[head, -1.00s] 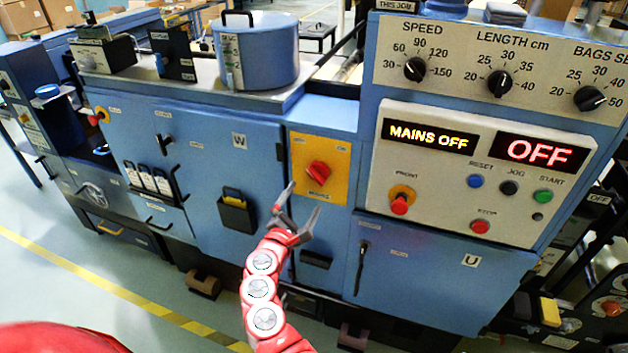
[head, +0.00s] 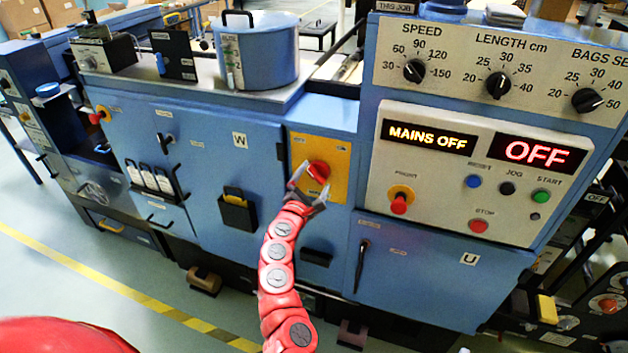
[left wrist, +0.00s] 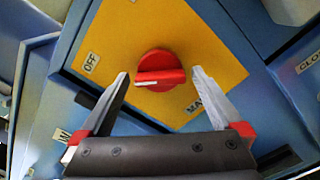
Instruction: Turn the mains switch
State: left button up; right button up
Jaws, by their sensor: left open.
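The mains switch is a red rotary knob (head: 318,171) on a yellow plate (head: 337,153) on the blue machine front. In the left wrist view the knob (left wrist: 160,71) has a white mark on its grip, pointing towards the left, where an OFF label (left wrist: 91,63) sits on the plate. My left gripper (head: 310,184) is open in front of the knob. In the left wrist view its fingertips (left wrist: 160,75) stand on either side of the knob, with gaps showing. The display (head: 429,136) reads MAINS OFF. My right gripper is not in view.
Right of the plate is a white panel with a red OFF display (head: 541,153), a red push button (head: 399,205) on a yellow ring and several other buttons. Dials (head: 414,71) line the panel above. A black holder (head: 238,212) sticks out left of my arm.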

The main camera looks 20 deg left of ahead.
pick_arm(q)
jog(key=shift+c, duration=0.3)
jog(key=c, duration=1.2)
jog(key=shift+o, duration=0.2)
